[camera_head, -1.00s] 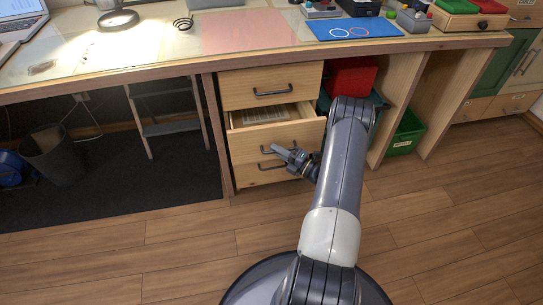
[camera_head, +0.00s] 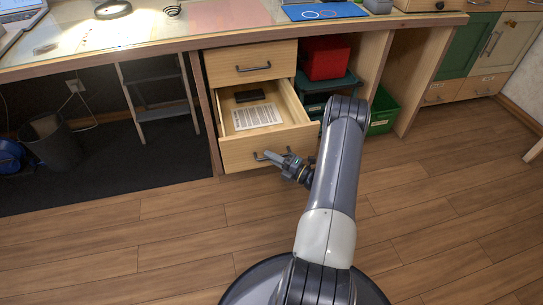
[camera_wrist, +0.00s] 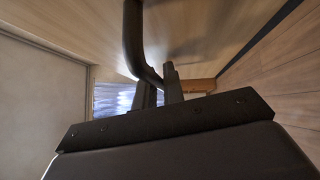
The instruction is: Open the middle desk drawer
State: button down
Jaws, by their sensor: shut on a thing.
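The middle desk drawer (camera_head: 250,148) is pulled well out below the shut top drawer (camera_head: 251,62). A printed paper sheet (camera_head: 257,116) and a small dark flat object (camera_head: 250,97) lie inside it. My gripper (camera_head: 274,155) is at the drawer's front and shut on its dark bar handle (camera_head: 259,156). In the wrist view the fingers (camera_wrist: 160,88) close around the curved dark handle (camera_wrist: 134,40), with the wooden drawer front behind. The bottom drawer is hidden behind the open one.
A red box (camera_head: 327,58) and green bins (camera_head: 382,110) stand under the desk to the right. A step stool (camera_head: 158,100) and a waste bin (camera_head: 50,145) are at the left. The wooden floor (camera_head: 180,235) in front is clear.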

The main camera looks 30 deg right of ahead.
jog(key=shift+s, duration=0.1)
jog(key=c, duration=1.8)
grip_release()
jog(key=shift+d, duration=0.1)
jog(key=p+v, duration=0.2)
jog(key=v, duration=0.8)
jog(key=shift+s+d, duration=0.15)
jog(key=shift+s, duration=0.2)
jog(key=b+x, duration=0.2)
jog(key=x, duration=0.9)
jog(key=shift+w+d, duration=0.1)
jog(key=shift+w, duration=0.15)
